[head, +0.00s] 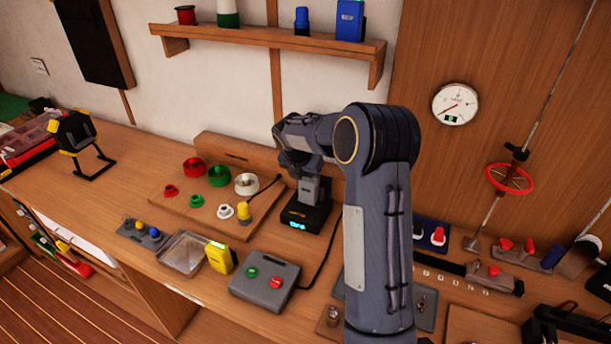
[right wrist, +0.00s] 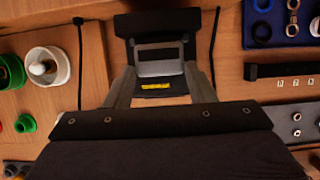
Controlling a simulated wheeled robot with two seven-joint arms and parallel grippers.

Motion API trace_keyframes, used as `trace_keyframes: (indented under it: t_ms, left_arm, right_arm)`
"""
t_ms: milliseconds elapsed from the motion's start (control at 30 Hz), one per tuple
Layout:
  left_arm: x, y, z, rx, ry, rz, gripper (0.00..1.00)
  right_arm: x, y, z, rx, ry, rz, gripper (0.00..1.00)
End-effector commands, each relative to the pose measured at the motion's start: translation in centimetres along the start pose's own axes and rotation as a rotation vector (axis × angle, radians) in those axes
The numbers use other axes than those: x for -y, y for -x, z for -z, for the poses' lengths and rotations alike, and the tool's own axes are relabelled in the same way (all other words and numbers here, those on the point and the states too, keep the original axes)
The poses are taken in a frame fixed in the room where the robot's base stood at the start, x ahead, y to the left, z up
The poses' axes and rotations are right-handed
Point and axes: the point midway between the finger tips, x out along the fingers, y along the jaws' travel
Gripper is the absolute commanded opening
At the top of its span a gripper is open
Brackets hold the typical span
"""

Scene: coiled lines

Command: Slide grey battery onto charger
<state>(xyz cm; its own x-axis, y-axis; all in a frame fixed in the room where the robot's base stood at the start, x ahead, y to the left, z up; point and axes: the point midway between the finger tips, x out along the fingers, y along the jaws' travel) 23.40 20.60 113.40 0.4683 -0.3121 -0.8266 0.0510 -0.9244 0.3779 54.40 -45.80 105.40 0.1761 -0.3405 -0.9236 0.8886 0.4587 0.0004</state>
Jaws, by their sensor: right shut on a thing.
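The grey battery (head: 310,191) is upright at the black charger (head: 306,217), which has a lit blue display on its front. My right gripper (head: 306,168) is above it, pointing down, and shut on the battery. In the right wrist view the battery (right wrist: 158,68) sits between the two fingers (right wrist: 160,88), with the dark charger (right wrist: 150,24) just beyond it. The battery's lower end meets or overlaps the charger; I cannot tell whether it is fully seated. My left gripper is not in view.
A wooden board (head: 180,207) with red, green and white pieces stands left of the charger. A yellow device (head: 220,258), a clear tray (head: 183,254) and a grey button box (head: 265,281) lie in front. A cable runs along the charger's right side.

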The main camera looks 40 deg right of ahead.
Motion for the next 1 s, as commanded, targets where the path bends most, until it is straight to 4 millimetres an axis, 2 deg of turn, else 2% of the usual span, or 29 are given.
trace_keyframes:
  t_ms: [433,467,600,633,867,1000]
  left_arm:
    - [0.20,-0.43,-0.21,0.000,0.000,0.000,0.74]
    - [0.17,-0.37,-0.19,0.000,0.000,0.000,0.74]
    - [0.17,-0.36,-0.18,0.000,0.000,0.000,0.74]
    - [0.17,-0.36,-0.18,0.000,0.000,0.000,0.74]
    - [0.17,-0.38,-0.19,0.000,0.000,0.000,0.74]
    - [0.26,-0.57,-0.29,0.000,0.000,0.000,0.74]
  right_arm:
    - [-0.02,-0.77,0.30,0.001,0.000,-0.001,0.02]
    - [-0.02,-0.68,0.26,0.001,0.000,-0.001,0.53]
    - [-0.01,-0.68,0.26,0.001,0.000,-0.001,0.72]
    - [-0.01,-0.68,0.26,0.001,0.000,-0.001,0.75]
    - [0.02,-0.74,0.34,-0.001,0.000,0.001,0.75]
    - [-0.02,0.06,0.30,0.001,-0.001,-0.001,0.75]
